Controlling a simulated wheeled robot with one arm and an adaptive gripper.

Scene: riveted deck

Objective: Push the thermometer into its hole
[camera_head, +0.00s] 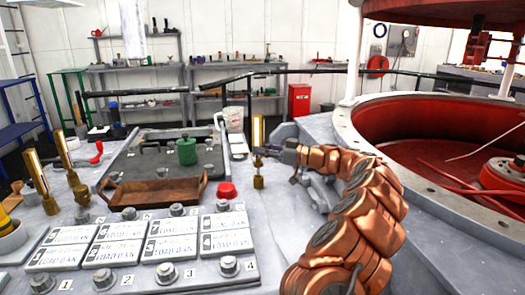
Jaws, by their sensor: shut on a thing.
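A brass thermometer (258,131) with a pale scale stands upright right of the dark tray, near the middle of the view. My gripper (262,152) is shut on its middle from the right. The thermometer's lower end (258,183) hangs near the grey deck; I cannot tell whether it touches. Two more brass thermometers stand at the left, one tilted (36,173) and one farther back (65,150). No hole is clearly visible. Metal fittings stand in a row by the labels 1 to 4, one being the fitting at label 4 (229,266).
A rusty brown tray (155,190) and a red cap (227,190) lie left of my gripper. A green canister (187,150) sits on the dark tray (150,160). White label plates (170,246) cover the front. A large red-lined round opening (440,140) is at right.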

